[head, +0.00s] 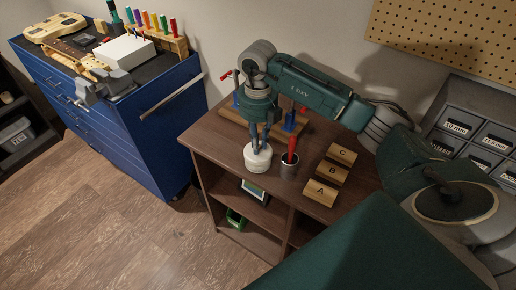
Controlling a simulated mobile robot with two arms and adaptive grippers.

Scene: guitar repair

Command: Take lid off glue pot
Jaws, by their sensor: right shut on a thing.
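The glue pot (257,163) is a small white, rounded pot near the front left edge of the brown wooden cabinet top. My right gripper (259,142) points straight down over it, its fingers shut on the lid at the pot's top. The lid and pot look alike in colour, and I cannot tell whether there is a gap between them. My left gripper is out of the picture.
A dark cup with a red-handled tool (290,162) stands just right of the pot. Wooden blocks marked A (320,192), B and C lie further right. Clamps on a wooden board (236,122) are behind. A blue drawer cabinet (150,125) stands left.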

